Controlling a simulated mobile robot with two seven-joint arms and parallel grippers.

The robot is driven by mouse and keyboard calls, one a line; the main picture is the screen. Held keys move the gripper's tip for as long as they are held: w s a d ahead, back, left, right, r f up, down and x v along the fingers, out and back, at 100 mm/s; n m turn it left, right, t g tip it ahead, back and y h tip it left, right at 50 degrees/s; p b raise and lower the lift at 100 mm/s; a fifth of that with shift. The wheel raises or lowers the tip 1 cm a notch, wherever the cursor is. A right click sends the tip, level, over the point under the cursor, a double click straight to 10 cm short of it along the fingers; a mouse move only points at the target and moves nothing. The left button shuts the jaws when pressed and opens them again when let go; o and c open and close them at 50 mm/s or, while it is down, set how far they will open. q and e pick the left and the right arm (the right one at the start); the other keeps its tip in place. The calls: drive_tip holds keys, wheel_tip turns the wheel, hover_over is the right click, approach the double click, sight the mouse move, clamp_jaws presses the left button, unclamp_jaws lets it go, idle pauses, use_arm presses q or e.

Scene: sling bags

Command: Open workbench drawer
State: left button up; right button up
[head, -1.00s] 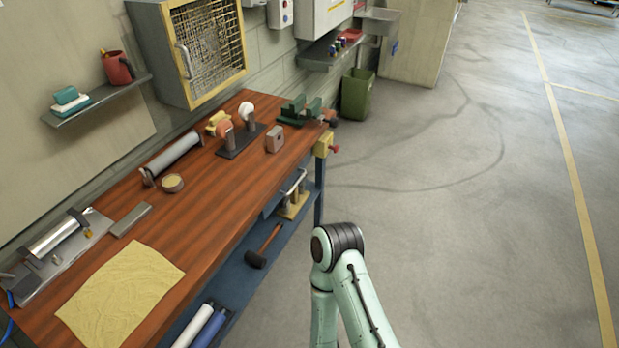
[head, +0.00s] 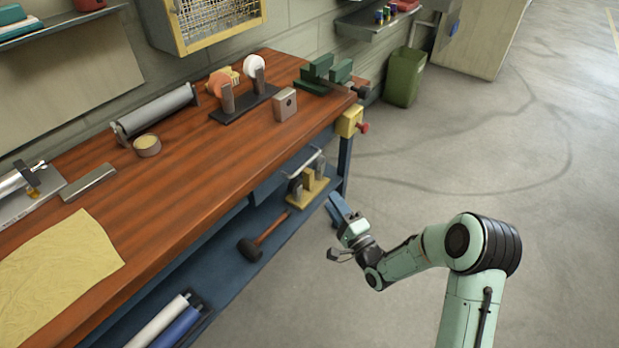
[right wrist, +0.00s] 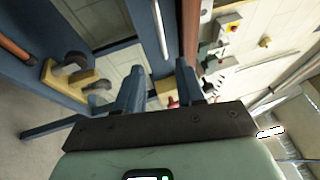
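The wooden-topped workbench (head: 185,190) runs along the wall in the head view. Its blue drawer (head: 270,187) sits under the front edge of the top, with a silver bar handle (head: 305,161). The drawer looks shut. In the right wrist view the bar handle (right wrist: 160,32) lies ahead of the fingers. My right gripper (head: 337,204) is in front of the bench's right end, apart from the handle. Its two blue fingers (right wrist: 160,82) are spread with nothing between them. My left gripper is not in view.
On the blue lower shelf lie a mallet (head: 262,238), a yellow-based fixture (head: 308,190) and rolls (head: 170,322). A yellow box with a red button (head: 350,121) is at the bench corner. The floor to the right is clear; a green bin (head: 405,77) stands behind.

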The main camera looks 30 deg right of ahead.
use_arm(q)
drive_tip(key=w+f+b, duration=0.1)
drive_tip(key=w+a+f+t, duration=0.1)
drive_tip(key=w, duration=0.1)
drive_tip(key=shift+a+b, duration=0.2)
drive_tip(key=shift+b, duration=0.15)
use_arm(e)
drive_tip(key=w+r, duration=0.2)
drive_tip(key=w, duration=1)
drive_tip(key=shift+w+r, duration=0.3)
drive_tip(key=shift+w, duration=0.1)
clamp_jaws()
